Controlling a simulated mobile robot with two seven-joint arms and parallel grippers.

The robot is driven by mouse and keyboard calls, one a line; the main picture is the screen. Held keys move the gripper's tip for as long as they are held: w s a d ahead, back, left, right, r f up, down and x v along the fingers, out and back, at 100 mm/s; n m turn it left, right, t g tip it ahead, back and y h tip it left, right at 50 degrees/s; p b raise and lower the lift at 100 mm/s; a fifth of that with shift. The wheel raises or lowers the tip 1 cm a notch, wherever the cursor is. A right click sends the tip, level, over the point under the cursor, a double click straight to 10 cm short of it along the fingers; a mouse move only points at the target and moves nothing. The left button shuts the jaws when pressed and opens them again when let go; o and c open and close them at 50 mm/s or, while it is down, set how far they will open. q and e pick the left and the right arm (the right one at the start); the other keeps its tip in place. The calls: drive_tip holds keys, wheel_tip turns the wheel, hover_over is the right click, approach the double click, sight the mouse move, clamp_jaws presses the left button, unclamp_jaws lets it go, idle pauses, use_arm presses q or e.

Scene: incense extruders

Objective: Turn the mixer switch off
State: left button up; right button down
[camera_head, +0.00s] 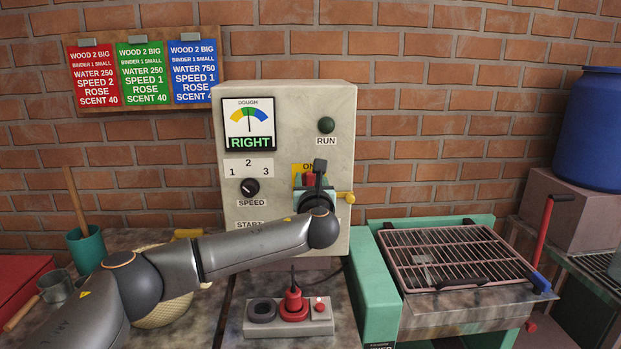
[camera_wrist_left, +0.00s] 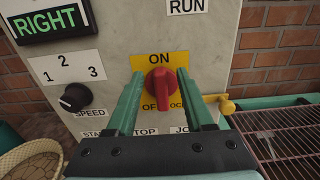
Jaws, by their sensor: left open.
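The mixer switch is a red rotary knob (camera_wrist_left: 160,85) on a yellow plate (camera_wrist_left: 176,60) marked ON above and OFF below, partly covered. In the head view the left gripper (camera_head: 311,180) is at the panel. My right gripper is not in view.
The panel has a black speed dial (camera_head: 250,187), a dark run lamp (camera_head: 326,125) and a small yellow knob (camera_head: 349,197) close right of the switch. A box with a red control (camera_head: 293,303) stands below. A wire rack (camera_head: 455,256) is at the right.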

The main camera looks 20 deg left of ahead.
use_arm(q)
drive_tip(key=shift+w+a, duration=0.1)
drive_tip(key=shift+w, duration=0.2)
clamp_jaws()
idle(0.4)
